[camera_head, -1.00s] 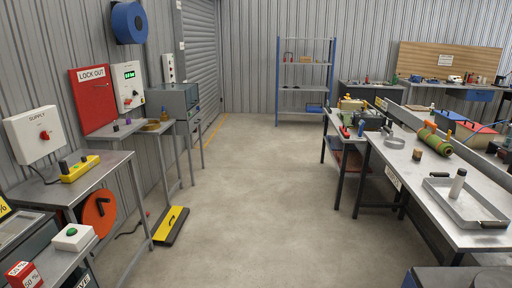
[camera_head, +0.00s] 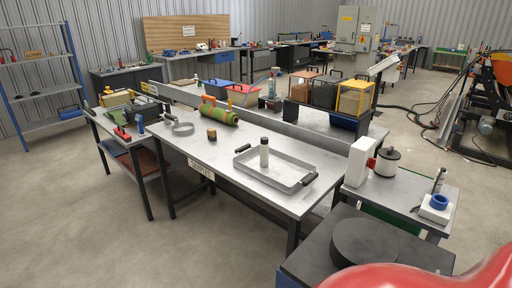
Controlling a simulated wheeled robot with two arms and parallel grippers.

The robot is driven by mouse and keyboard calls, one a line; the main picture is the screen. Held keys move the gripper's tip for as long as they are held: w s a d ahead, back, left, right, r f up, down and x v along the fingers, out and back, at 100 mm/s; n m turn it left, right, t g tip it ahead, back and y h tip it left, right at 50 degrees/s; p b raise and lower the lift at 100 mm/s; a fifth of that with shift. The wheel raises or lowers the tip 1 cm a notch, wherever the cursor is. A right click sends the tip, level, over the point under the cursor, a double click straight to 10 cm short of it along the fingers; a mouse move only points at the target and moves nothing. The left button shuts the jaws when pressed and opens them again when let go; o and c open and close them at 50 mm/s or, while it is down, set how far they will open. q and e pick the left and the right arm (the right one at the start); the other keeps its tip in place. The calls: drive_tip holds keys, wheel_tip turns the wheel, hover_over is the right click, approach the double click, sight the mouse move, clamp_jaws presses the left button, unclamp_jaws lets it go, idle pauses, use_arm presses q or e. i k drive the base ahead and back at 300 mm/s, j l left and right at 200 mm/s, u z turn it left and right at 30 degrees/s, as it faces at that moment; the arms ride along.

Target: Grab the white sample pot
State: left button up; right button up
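Neither of my grippers is in view.
The steel bench (camera_head: 222,170) also holds a green roll (camera_head: 219,114) and a small brown pot (camera_head: 212,134). A side table at right holds a metal canister (camera_head: 388,161). A dark round block (camera_head: 363,243) is nearer. Open floor lies at left.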

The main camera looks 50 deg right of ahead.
sight(264, 149)
drive_tip(key=i+z, duration=0.15)
drive_tip(key=i, duration=0.4)
drive_tip(key=i+z, duration=0.1)
drive_tip(key=i, duration=0.5)
drive_tip(key=i+j+z, duration=0.15)
drive_tip(key=i, duration=0.4)
drive_tip(key=i+j+z, duration=0.1)
drive_tip(key=i, duration=0.45)
drive_tip(key=j, duration=0.1)
